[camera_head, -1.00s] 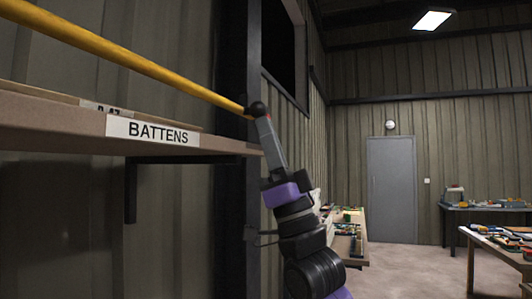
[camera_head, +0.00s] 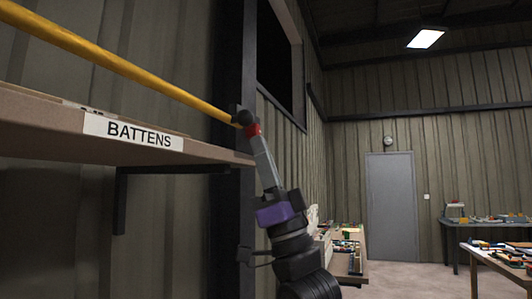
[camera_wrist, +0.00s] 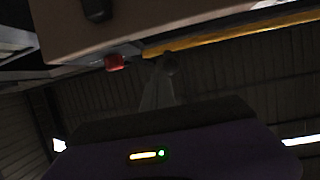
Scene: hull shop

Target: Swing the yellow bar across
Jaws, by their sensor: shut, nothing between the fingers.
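The yellow bar (camera_head: 120,62) slopes down from the upper left, above a shelf, to a dark end piece (camera_head: 241,117) by a black post in the head view. It also crosses the top of the wrist view (camera_wrist: 240,37). A small red piece (camera_head: 253,130) shows beside the dark end, and again in the wrist view (camera_wrist: 115,62). My gripper (camera_head: 258,143) is shut with nothing between its fingers. Its tip (camera_wrist: 168,64) is close below the bar's end. I cannot tell whether it touches the bar.
A shelf (camera_head: 60,138) labelled BATTENS (camera_head: 132,131) juts out at left, close to my arm. The black post (camera_head: 229,80) stands behind the bar's end. Benches with tools stand further right (camera_head: 500,248). The floor (camera_head: 410,278) before the grey door (camera_head: 391,205) is clear.

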